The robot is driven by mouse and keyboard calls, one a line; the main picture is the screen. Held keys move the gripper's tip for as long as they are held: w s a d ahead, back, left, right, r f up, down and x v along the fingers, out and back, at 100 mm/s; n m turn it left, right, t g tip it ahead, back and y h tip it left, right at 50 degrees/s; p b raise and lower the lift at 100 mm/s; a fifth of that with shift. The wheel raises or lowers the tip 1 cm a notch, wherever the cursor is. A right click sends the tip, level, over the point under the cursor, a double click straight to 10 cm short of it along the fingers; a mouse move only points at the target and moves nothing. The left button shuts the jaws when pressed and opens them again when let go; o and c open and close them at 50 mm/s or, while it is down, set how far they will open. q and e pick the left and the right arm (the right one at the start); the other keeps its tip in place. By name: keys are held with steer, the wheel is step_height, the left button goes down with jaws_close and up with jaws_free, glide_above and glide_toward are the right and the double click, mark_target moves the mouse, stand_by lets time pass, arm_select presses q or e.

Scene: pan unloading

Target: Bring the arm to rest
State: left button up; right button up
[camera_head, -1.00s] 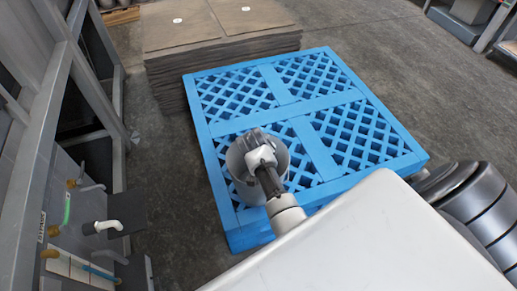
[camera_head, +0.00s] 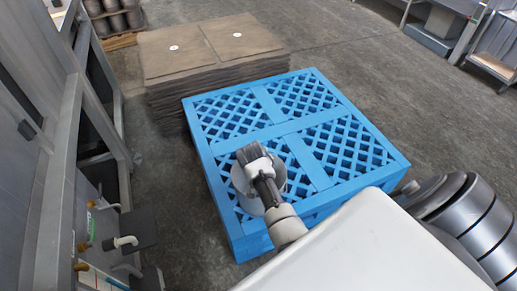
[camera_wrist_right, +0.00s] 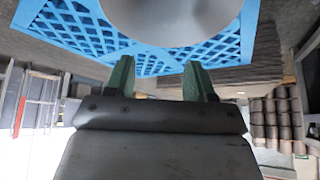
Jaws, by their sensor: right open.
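A round grey pan (camera_head: 240,184) is on the near left part of the blue pallet (camera_head: 236,243) in the head view. My right gripper (camera_head: 253,153) is over it there and hides much of it. In the right wrist view the green fingers of my right gripper (camera_wrist_right: 161,78) are spread, with nothing between them. The pale round underside or side of the pan (camera_wrist_right: 175,14) fills the top middle of that view, beyond the fingertips. My left gripper is not in view.
A stack of brown sheets (camera_head: 215,50) stands behind the pallet. A grey metal frame (camera_head: 60,170) with pipe fittings is on the left. Benches (camera_head: 450,25) stand at the top right. Grey floor is clear to the right of the pallet.

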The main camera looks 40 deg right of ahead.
steer(key=shift+f, duration=0.1)
stand_by(0.3)
steer(key=s+a+f+n+y+p, duration=0.1)
steer(key=s+a+f+n, duration=0.2)
steer(key=s+f, duration=0.3)
steer(key=s+a+f+n+g+y, duration=0.1)
steer(key=s+a+f+n, duration=0.1)
steer(key=s+f, duration=0.4)
steer(key=s+a+f+n+y+p, duration=0.1)
steer(key=s+a+f+n, duration=0.2)
steer(key=s+f, duration=0.3)
steer(key=s+a+f+n+g, duration=0.1)
steer(key=s+f, duration=0.3)
steer(key=s, duration=0.9)
steer(key=s+a+f+n+g+y+p, duration=0.1)
steer(key=s+f+n, duration=0.2)
steer(key=s, duration=1)
step_height(320, 180, down, 3)
steer(key=shift+s+a+r+y, duration=0.2)
steer(key=shift+s+y, duration=0.1)
steer(key=shift+c, duration=0.3)
